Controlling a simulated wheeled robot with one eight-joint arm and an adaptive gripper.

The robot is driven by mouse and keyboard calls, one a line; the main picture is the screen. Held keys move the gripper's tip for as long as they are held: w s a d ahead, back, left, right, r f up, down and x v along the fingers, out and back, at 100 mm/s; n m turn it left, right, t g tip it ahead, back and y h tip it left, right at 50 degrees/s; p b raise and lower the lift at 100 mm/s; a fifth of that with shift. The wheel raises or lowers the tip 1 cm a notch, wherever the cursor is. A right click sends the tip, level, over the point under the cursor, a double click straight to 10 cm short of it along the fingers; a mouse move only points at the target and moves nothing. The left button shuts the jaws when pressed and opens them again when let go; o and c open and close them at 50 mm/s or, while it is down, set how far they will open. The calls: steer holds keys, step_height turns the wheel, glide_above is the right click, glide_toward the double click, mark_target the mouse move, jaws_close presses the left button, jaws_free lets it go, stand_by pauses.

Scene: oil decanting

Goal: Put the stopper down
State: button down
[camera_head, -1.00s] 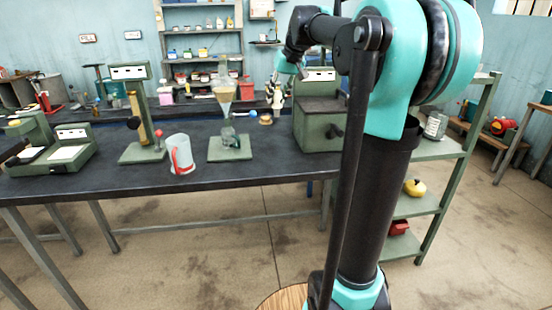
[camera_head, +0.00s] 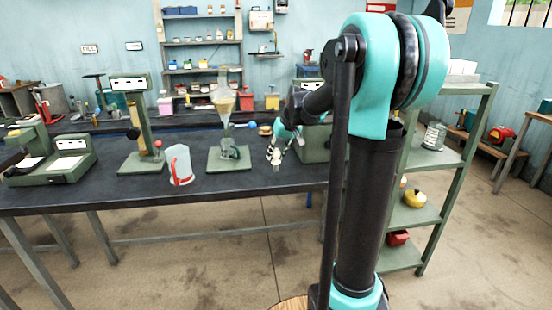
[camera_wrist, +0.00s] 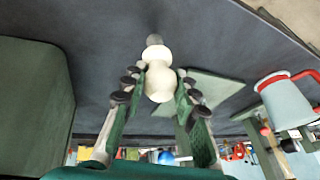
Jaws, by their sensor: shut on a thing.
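The stopper (camera_wrist: 158,78) is a cream, rounded knob with a grey tip. My gripper (camera_wrist: 160,88) is shut on it, with a finger on each side. The grey tip points away from the gripper, towards the dark bench top (camera_wrist: 110,60). In the head view my gripper (camera_head: 276,154) is low over the front right of the bench (camera_head: 110,190), and the stopper (camera_head: 276,167) shows small and pale below the fingers. I cannot tell whether the stopper touches the bench.
A glass funnel (camera_head: 223,100) on a green stand (camera_head: 229,164) is left of my gripper. A clear jug with a red handle (camera_head: 179,165) stands further left. A green box-shaped device (camera_head: 314,146) is close on the right. Bare bench lies in front of the funnel stand.

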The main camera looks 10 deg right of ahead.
steer(key=shift+f, duration=0.85)
steer(key=shift+f, duration=0.1)
steer(key=c, duration=1.2)
jaws_free()
steer(key=v, duration=1.2)
steer(key=s+f+h, duration=0.1)
steer(key=s+f, duration=0.7)
steer(key=s+f+m+h, duration=0.1)
steer(key=s+f, duration=0.8)
steer(key=s+d+f+h, duration=0.1)
steer(key=s+f, duration=0.7)
steer(key=s, duration=0.1)
steer(key=shift+s+f+m, duration=0.25)
steer(key=shift+f+m, duration=0.05)
steer(key=shift+m, duration=0.1)
